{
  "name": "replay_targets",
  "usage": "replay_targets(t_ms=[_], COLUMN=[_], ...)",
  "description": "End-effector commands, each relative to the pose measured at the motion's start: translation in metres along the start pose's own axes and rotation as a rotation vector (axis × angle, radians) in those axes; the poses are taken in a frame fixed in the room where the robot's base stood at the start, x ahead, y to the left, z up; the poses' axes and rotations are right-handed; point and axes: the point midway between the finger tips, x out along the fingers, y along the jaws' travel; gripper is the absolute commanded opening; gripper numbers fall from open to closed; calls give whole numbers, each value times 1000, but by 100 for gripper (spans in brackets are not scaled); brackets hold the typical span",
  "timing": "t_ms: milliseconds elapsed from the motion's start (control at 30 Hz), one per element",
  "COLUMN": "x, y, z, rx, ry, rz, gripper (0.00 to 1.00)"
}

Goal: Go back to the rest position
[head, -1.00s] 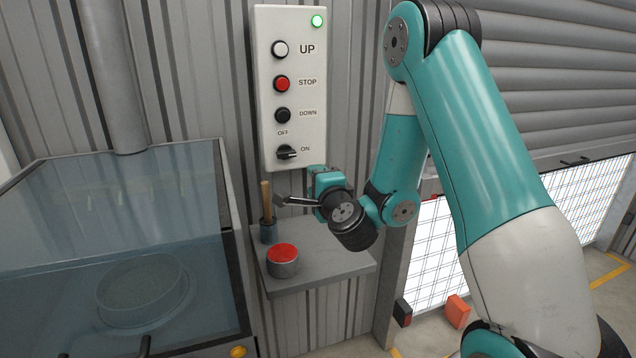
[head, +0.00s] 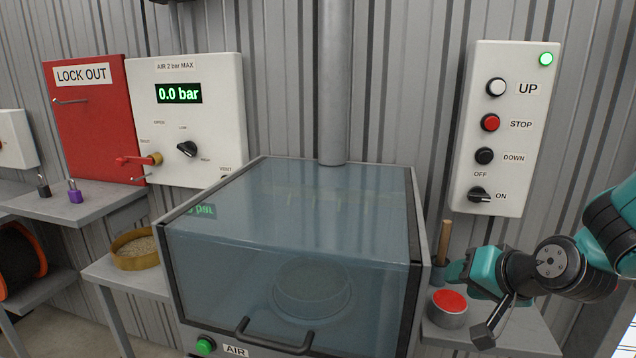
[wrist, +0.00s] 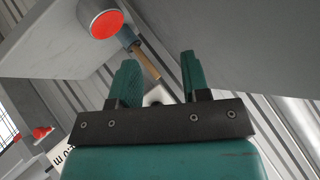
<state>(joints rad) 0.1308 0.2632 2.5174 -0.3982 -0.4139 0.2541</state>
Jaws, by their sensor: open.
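My gripper (head: 472,272) is at the right of the head view, beside the shelf under the UP/STOP/DOWN panel. In the wrist view my gripper (wrist: 158,70) has its two teal fingers apart with nothing held between them. A grey tin with a red top (head: 449,308) stands on the shelf below my gripper; the tin also shows at the top of the wrist view (wrist: 104,22). A blue-grey cup with a wooden handle (head: 445,240) sits just left of my gripper, partly hidden. The handle shows beyond the fingers in the wrist view (wrist: 147,65).
The control panel (head: 496,130) has a lit green lamp and its switch near ON. A glass-lidded cabinet (head: 290,225) fills the middle. An air panel (head: 220,110) reads 0.0 bar.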

Motion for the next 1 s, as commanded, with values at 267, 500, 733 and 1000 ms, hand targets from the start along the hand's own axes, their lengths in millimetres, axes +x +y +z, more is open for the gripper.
replay_targets(t_ms=[267, 500, 733, 1000], x=[-59, -105, -151, -186], y=[37, 11, -65, -92], z=[48, 82, 132, 160], rx=[-341, -493, -686, -816], ry=[-365, -575, -724, -811], rz=[289, 273, -1, -137], gripper=[43, 43, 43, 43])
